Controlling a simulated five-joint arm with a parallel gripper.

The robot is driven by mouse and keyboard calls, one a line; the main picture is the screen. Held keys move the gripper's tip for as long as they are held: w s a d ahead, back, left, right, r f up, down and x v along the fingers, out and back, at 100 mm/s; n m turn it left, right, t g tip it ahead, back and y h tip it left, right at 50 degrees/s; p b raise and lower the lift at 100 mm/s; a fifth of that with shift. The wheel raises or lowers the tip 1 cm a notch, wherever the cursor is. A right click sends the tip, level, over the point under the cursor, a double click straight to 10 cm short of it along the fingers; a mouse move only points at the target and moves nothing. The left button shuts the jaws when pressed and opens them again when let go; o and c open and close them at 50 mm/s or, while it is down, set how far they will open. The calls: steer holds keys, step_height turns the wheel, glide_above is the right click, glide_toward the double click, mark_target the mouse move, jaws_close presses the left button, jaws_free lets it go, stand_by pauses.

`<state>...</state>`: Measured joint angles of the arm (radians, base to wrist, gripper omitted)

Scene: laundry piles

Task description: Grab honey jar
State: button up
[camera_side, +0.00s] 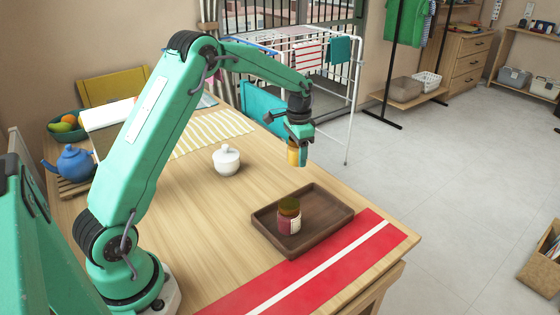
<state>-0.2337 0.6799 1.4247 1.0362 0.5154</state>
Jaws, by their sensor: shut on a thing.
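The honey jar (293,156) is a small golden-yellow jar. My gripper (298,144) points down and is shut on it, holding it above the table near its far right edge. The gripper hides the jar's top and part of its side. A second jar (289,217), with dark red contents, a pale label and an olive-brown lid, stands upright in the dark wooden tray (335,213), below the held jar in the picture.
A white lidded pot (227,160) stands mid-table. A red mat with a white stripe (340,262) lies along the front edge. A blue teapot (76,163) and a fruit bowl (66,125) are at the left. The tray's right part is empty.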

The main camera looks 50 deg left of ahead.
steer(key=s+d+r, duration=0.1)
steer(key=d+r, duration=0.2)
steer(key=d, duration=0.2)
steer(key=shift+d+r, duration=0.15)
steer(key=shift+r, duration=0.05)
steer(key=shift+d, duration=0.1)
stand_by(0.4)
